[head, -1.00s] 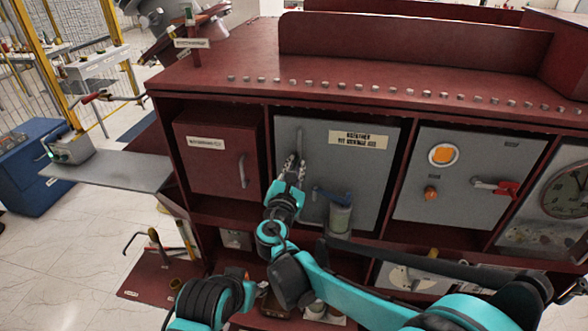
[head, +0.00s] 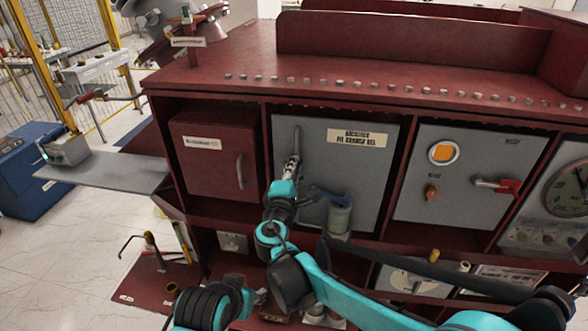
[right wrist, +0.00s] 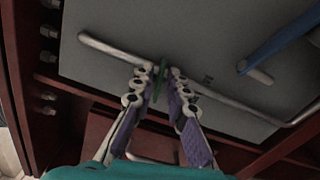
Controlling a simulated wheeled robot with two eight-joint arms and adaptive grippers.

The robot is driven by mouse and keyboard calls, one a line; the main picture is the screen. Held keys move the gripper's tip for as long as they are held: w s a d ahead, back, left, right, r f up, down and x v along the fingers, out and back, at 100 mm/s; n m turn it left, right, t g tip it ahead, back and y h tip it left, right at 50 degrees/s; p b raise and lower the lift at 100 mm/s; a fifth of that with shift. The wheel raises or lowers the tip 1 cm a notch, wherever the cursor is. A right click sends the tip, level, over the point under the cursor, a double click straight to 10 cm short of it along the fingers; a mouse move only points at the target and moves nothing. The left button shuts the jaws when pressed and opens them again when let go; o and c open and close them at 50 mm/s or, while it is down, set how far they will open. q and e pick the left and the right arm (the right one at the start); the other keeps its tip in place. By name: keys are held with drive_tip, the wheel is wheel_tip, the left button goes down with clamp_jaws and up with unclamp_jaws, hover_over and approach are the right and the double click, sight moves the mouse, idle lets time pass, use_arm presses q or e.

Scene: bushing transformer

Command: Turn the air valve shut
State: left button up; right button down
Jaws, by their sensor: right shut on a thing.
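My right gripper (head: 293,165) is up against the grey panel (head: 352,192) in the middle bay of the dark red bench. In the right wrist view its two fingers (right wrist: 163,80) are shut on a small green valve handle (right wrist: 161,70), which shows edge-on between the tips. The handle sits on a thin grey pipe (right wrist: 112,50) running across the panel. The fingers partly hide the handle, and in the head view it cannot be made out.
A blue lever (right wrist: 283,42) and a clear cup-shaped unit (head: 340,218) are close to the right of my gripper. A red cabinet door (head: 208,158) is to the left. A grey panel with a red-handled switch (head: 495,186) is to the right. Bench dividers border the bay.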

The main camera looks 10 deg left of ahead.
drive_tip(key=shift+w+r+m, duration=0.1)
drive_tip(key=shift+m, duration=1.1)
drive_tip(key=c, duration=1.7)
unclamp_jaws()
drive_tip(key=s, duration=0.7)
drive_tip(key=shift+a+f, duration=0.1)
drive_tip(key=shift+f, duration=0.1)
